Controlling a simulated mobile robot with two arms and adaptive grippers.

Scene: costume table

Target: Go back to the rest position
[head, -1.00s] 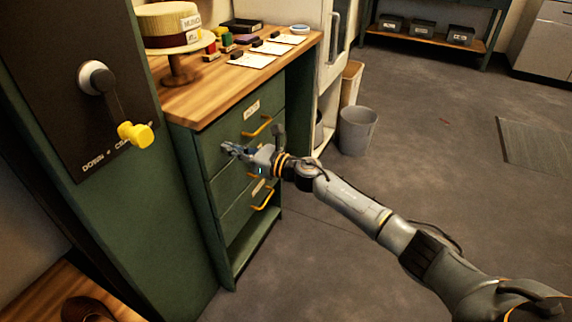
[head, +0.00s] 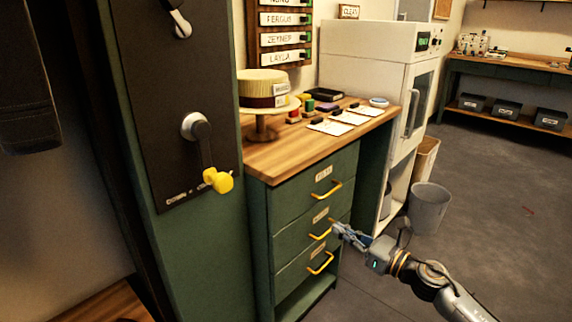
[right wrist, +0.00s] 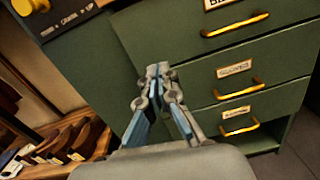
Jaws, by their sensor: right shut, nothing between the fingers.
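My right gripper (head: 340,231) is shut and empty. In the head view it is in front of the green drawer cabinet (head: 262,250), by the yellow handle of the middle drawer (head: 290,237). The right wrist view shows its closed fingertips (right wrist: 158,72) pointing at the green cabinet front (right wrist: 165,45), left of the drawer handles, holding nothing. Whether the fingers touch the cabinet is hard to tell. All the drawers look shut. My left gripper is not in view.
A crank with a yellow knob (head: 217,180) sticks out from the dark panel at left. A straw hat on a stand (head: 262,90) and several small items are on the wooden top (head: 262,166). A grey bin (head: 429,207) stands right. The floor (head: 500,200) beyond is open.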

